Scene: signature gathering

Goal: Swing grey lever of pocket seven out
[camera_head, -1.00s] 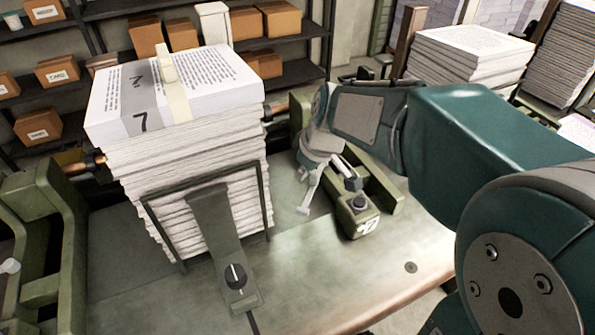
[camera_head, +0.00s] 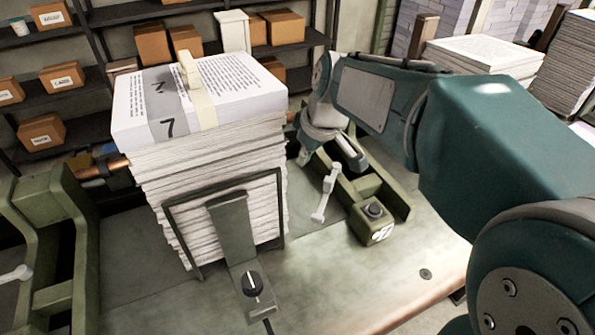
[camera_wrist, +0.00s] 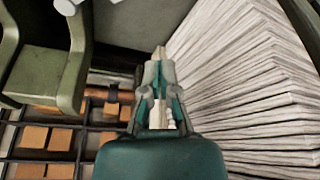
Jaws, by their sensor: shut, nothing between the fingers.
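The paper stack (camera_head: 225,150) topped by a large "7" and a pale strap stands in a green frame in the head view. A pale grey lever (camera_head: 325,192) stands on the bench just right of the stack, tilted, with its foot towards the front. My gripper (camera_wrist: 160,52) is shut and empty in the wrist view, with the stack's layered edges (camera_wrist: 255,85) close on the right. In the head view my arm reaches behind the lever, and the fingertips are mostly hidden. My wrist appears above and behind the lever, apart from it in the picture.
Another knob (camera_head: 252,284) is at the stack's front. A second pale lever (camera_head: 15,273) is on the left green frame. Shelves with cardboard boxes (camera_head: 62,77) stand behind.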

